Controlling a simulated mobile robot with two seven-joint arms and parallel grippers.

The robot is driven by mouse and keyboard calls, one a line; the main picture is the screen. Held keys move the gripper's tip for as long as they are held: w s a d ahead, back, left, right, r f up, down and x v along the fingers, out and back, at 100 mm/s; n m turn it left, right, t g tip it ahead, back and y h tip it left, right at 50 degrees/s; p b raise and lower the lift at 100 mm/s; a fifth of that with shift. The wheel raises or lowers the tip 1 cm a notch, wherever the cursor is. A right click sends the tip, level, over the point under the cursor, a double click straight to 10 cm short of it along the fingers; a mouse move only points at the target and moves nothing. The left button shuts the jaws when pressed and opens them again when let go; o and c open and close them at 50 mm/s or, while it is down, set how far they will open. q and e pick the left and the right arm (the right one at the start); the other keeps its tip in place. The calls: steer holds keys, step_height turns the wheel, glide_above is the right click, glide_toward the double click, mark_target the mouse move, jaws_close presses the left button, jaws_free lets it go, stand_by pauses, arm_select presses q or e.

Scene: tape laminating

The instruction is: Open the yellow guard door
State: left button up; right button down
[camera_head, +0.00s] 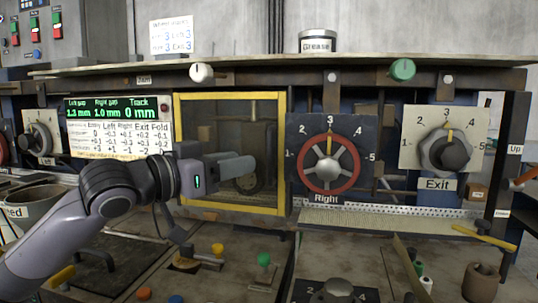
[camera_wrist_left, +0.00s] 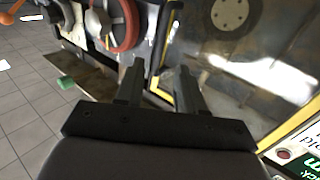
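The yellow guard door (camera_head: 283,150) is a yellow frame around a dark see-through panel, in the middle of the machine front. It looks shut, flush with the front. In the left wrist view its yellow frame edge (camera_wrist_left: 157,45) shows beyond and between the fingers. My left gripper (camera_head: 238,166) is in front of the door's panel, left of its right edge. In the left wrist view my left gripper (camera_wrist_left: 158,85) has its two fingers apart, with nothing visibly held; contact with the frame cannot be told. My right gripper is not in view.
Right of the door is a red dial wheel (camera_head: 328,165) marked Right, then a grey Exit dial (camera_head: 446,150). A white knob (camera_head: 201,72) and green knob (camera_head: 402,69) are above. Several small knobs and a brown cup (camera_head: 481,283) are on the lower bench.

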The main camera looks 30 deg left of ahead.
mark_target(268, 156)
arm_select(q)
steer(key=p+x, duration=0.2)
steer(key=x, duration=0.3)
steer(key=shift+w+d+r, duration=0.1)
steer(key=shift+r, duration=0.05)
steer(key=shift+w+d, duration=0.2)
steer(key=shift+w, duration=0.4)
jaws_close()
